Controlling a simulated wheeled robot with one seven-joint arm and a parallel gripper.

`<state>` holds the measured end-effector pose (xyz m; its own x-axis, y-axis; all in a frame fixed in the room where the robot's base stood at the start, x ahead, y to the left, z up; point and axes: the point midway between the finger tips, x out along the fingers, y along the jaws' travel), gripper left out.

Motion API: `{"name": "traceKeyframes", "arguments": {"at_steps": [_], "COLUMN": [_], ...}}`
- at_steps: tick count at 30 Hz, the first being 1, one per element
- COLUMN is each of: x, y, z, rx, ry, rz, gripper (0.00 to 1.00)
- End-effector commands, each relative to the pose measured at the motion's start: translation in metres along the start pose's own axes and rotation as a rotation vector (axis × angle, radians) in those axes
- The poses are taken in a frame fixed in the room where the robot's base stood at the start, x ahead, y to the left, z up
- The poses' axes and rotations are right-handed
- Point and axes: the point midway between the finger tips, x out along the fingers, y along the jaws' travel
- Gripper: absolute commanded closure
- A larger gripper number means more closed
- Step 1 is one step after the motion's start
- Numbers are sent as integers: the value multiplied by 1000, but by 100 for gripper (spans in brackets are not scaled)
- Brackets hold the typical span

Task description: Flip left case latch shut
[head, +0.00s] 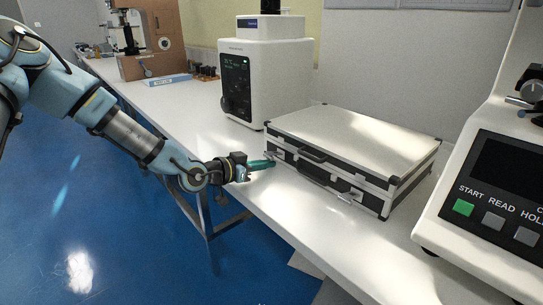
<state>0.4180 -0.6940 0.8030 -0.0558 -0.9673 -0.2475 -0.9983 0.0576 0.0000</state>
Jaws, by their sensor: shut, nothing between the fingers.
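The right latch (350,196) is a small metal piece on the front near the right corner. My gripper (272,163) is shut and empty, its green fingers pointing right with the tips at or very close to the left latch. Contact cannot be told.
A white tester (266,78) stands behind the case to the left. Another tester with START and READ buttons (490,190) stands close on the right. The bench (262,198) is clear in front of the case.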

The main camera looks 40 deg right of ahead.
Motion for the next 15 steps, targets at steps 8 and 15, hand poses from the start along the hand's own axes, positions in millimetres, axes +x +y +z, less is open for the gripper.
{"name": "traceKeyframes", "arguments": {"at_steps": [8,15], "x": [0,-2], "y": [0,0], "z": [-1,-8], "rx": [0,0], "ry": [0,0], "rz": [0,0], "gripper": [100,100]}}
